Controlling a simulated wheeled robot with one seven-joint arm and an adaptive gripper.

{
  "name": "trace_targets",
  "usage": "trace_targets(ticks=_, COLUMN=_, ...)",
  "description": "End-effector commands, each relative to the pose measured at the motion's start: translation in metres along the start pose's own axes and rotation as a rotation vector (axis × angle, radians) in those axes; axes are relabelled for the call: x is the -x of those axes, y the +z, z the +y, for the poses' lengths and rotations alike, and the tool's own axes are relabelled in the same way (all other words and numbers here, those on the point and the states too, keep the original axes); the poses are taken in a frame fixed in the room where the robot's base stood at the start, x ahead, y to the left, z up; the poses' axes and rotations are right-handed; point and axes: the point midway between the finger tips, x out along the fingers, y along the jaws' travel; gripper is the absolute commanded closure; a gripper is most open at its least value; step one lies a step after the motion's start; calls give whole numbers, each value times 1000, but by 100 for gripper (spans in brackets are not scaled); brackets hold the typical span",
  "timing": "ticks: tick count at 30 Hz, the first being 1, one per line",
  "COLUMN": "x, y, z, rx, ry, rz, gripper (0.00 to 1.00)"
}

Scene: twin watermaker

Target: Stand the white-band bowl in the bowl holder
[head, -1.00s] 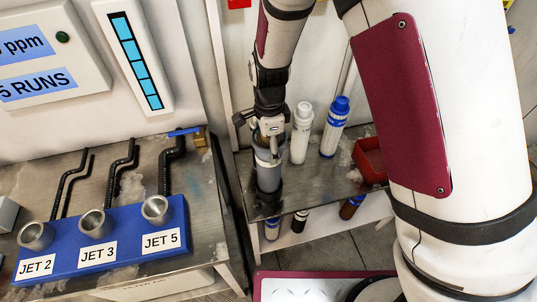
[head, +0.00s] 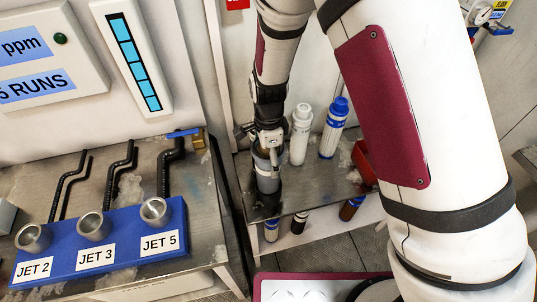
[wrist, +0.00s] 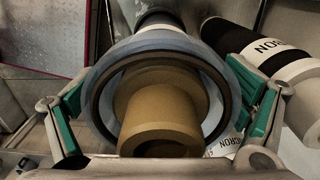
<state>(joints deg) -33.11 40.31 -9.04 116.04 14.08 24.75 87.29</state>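The white-band bowl (head: 268,184) is a grey cylinder, roughly upright over the metal bench beside the bottles. In the wrist view its blue-grey rim (wrist: 104,78) surrounds a tan cylindrical core. My gripper (head: 268,145) is above the bowl in the head view; in the wrist view its green pads (wrist: 160,112) lie against both sides of the rim, shut on it. A dark shape (head: 262,210) at the bowl's foot looks like the bowl holder, mostly hidden. I cannot tell whether the bowl is seated in it.
A white bottle (head: 300,138) and a blue-capped bottle (head: 334,128) stand close to the right of the bowl. A red bin (head: 363,162) is farther right, partly behind my arm. The blue jet block (head: 60,265) sits on the left bench, across a gap.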

Motion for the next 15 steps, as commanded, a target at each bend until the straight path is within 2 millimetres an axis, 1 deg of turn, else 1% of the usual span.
trace_targets(ticks=5, x=1, y=0, z=0, rx=0, ry=0, rz=0, gripper=6)
trace_targets(ticks=8, x=6, y=0, z=0, rx=0, ry=-1, rz=0, gripper=6)
trace_targets(ticks=11, x=18, y=0, z=-1, rx=0, ry=-4, rz=-1, gripper=6)
trace_targets(ticks=15, x=45, y=1, z=-1, rx=1, ry=-5, rz=-1, gripper=6)
